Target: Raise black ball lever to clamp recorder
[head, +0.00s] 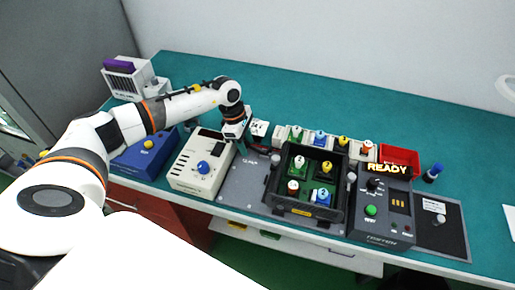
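My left gripper (241,148) points down above the back left corner of a grey fixture plate (240,187). Its fingertips are small and partly hidden by the wrist, so I cannot tell whether they are open or shut. A black open tray (305,211) with several coloured-top pieces sits on the plate; I cannot tell which thing is the recorder. My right gripper is not in view.
A cream box with a blue knob (203,167) and a blue box (147,157) stand left. A black tester (381,213) showing "READY" stands right, near a red bin (398,160). Several small pieces line the back. The teal bench (300,92) is clear behind.

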